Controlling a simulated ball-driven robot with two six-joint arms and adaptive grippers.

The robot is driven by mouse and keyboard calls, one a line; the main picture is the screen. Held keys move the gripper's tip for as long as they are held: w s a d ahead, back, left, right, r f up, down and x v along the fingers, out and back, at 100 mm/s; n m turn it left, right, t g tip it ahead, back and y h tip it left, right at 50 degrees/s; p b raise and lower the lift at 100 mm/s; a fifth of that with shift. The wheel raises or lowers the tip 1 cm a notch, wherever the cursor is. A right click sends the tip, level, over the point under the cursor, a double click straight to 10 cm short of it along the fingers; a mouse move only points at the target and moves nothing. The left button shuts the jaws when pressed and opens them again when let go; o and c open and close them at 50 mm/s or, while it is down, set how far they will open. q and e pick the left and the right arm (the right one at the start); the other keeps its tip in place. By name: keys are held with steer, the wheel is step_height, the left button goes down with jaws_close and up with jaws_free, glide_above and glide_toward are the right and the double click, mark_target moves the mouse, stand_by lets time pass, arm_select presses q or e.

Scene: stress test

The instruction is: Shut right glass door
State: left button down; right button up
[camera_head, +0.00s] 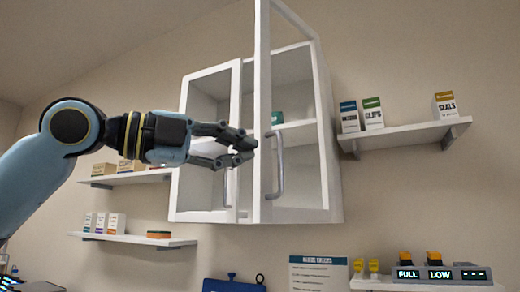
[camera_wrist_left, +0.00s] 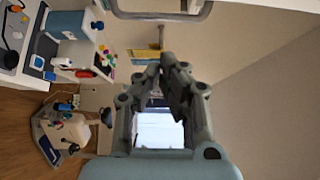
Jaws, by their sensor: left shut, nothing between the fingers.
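A white wall cabinet (camera_head: 208,215) with two glass doors hangs in the middle of the head view. The right glass door (camera_head: 262,90) stands open, swung out toward me from its right side, with a grey bar handle (camera_head: 277,165) near its free edge. The left glass door (camera_head: 233,100) looks shut or nearly so. My left gripper (camera_head: 252,147) is shut and empty, its fingertips just left of the right door's free edge; I cannot tell whether they touch it. In the left wrist view, my gripper (camera_wrist_left: 172,62) points toward a grey curved bar (camera_wrist_left: 160,14) at the top. My right gripper is out of view.
A shelf with several boxes (camera_head: 410,135) is right of the cabinet. Two shelves (camera_head: 125,178) (camera_head: 135,239) with small boxes are at left behind my arm.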

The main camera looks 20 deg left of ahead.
mark_target(278, 163)
arm_select(q)
steer(key=p+x, duration=0.3)
steer(key=x, duration=0.4)
steer(key=shift+w+a+p, duration=0.3)
steer(key=shift+a+p, duration=0.05)
steer(key=shift+a, duration=0.6)
steer(key=shift+w+a+p, duration=0.25)
steer(key=shift+a+p, duration=0.1)
steer(key=shift+a, duration=0.6)
steer(key=shift+w, duration=0.1)
steer(key=shift+f, duration=0.1)
